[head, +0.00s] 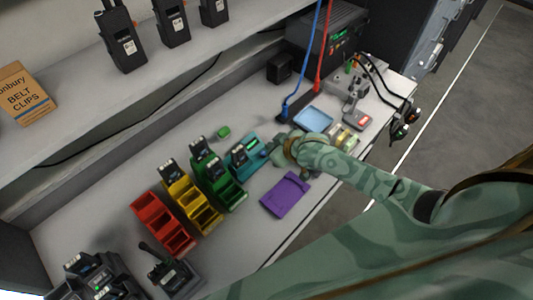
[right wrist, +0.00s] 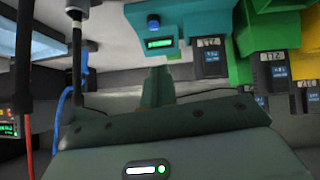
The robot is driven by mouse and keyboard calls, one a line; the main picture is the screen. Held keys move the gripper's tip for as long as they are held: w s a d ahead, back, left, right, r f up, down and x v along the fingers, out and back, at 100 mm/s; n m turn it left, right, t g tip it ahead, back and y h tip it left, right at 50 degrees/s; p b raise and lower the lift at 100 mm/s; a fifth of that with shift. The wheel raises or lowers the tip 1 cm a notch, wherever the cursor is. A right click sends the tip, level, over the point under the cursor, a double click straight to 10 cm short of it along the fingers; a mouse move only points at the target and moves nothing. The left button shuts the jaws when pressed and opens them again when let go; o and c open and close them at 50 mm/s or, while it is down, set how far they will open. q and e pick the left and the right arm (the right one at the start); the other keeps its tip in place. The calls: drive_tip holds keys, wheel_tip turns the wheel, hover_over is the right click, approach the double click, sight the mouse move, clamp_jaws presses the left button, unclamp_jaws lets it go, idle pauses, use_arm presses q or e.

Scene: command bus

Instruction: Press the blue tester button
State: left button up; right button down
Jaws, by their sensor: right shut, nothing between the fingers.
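The teal tester (head: 246,160) stands on the bench beside the green bin, with a lit green display. In the right wrist view the tester (right wrist: 190,25) shows its round blue button (right wrist: 153,20) above the green display (right wrist: 160,43). My right gripper (head: 270,147) is shut and empty at the tester's right end. In the right wrist view its fingers (right wrist: 158,85) point toward the tester, below the display, and the button is clear of them. Whether they touch the tester's body I cannot tell. My left gripper is not in view.
Radios stand on the shelf (head: 75,55).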

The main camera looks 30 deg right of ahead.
sight(263, 153)
drive_tip(key=b+x, duration=0.1)
drive_tip(key=x, duration=0.3)
drive_tip(key=shift+f, duration=0.15)
wheel_tip(263, 153, down, 2)
drive_tip(key=shift+w+d+f+b, duration=0.1)
drive_tip(key=shift+f+b, duration=0.1)
drive_tip(key=shift+b, duration=0.45)
drive_tip(key=shift+f, duration=0.6)
